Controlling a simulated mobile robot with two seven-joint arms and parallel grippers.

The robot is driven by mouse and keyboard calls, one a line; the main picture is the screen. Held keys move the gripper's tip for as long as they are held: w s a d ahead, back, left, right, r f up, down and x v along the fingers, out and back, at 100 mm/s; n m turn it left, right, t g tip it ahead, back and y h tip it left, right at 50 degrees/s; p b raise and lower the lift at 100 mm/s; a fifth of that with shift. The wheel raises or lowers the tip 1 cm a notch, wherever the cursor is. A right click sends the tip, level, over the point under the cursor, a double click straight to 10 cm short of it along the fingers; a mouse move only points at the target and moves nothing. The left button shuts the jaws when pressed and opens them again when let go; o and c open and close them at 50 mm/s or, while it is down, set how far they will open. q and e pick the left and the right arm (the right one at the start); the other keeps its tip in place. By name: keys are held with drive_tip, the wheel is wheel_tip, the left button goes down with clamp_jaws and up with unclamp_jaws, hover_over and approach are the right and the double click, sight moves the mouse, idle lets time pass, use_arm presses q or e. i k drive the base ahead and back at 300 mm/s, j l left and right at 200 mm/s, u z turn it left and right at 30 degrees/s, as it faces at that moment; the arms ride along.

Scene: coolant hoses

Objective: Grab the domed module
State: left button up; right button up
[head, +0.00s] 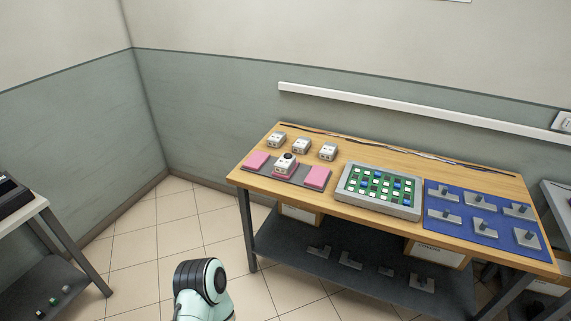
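On the wooden workbench, a pale module with a dark round top (286,164) sits on a grey tray (265,172) between two pink pads. It is the only module with such a round top, and it looks like the domed one. Neither of my grippers shows in the head view. Only a teal and black link of my arm shows at the bottom, well in front of the bench.
Several white modules (301,146) stand behind the tray. A grey tray with a green board (350,198) and a blue mat (462,236) with grey metal parts lie to the right. A lower shelf (300,250) holds parts. Tiled floor (140,250) is free at the left.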

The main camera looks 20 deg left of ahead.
sight(284, 165)
drive_tip(key=i+j, duration=0.1)
drive_tip(key=i, duration=0.2)
drive_tip(key=i+u, duration=0.3)
drive_tip(key=i, duration=0.2)
drive_tip(key=i+u, duration=0.25)
drive_tip(key=i, duration=0.25)
